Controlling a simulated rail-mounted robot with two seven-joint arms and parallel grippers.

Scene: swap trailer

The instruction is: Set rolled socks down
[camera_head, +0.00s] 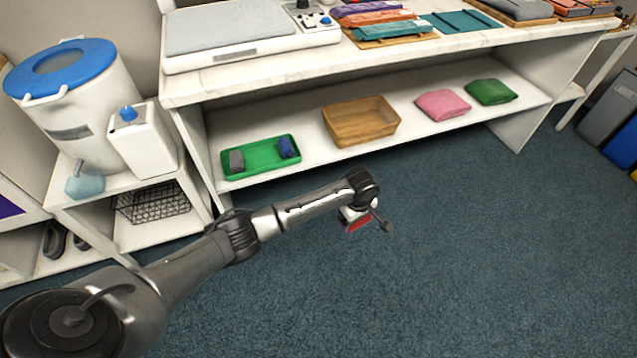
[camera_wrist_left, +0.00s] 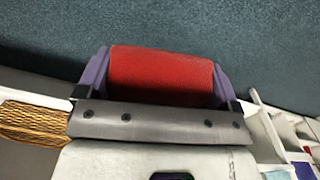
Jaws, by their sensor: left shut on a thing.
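My left gripper (camera_head: 362,222) is shut on a red roll of socks, of which a small part shows in the head view (camera_head: 358,225). In the left wrist view the red rolled socks (camera_wrist_left: 160,74) sit between the two purple fingers of the gripper (camera_wrist_left: 160,80). The gripper is over the carpet, in front of the shelf and apart from it. On the lower shelf a green tray (camera_head: 262,172) holds a grey roll (camera_head: 237,161) and a blue roll (camera_head: 289,147). My right gripper is in neither view.
A brown wooden tray (camera_head: 360,122), a pink cushion-like item (camera_head: 442,105) and a green one (camera_head: 491,92) lie on the same lower shelf (camera_head: 312,150). The counter above overhangs them. A white bin with a blue lid (camera_head: 62,70) stands at left. The carpet (camera_head: 480,250) is clear.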

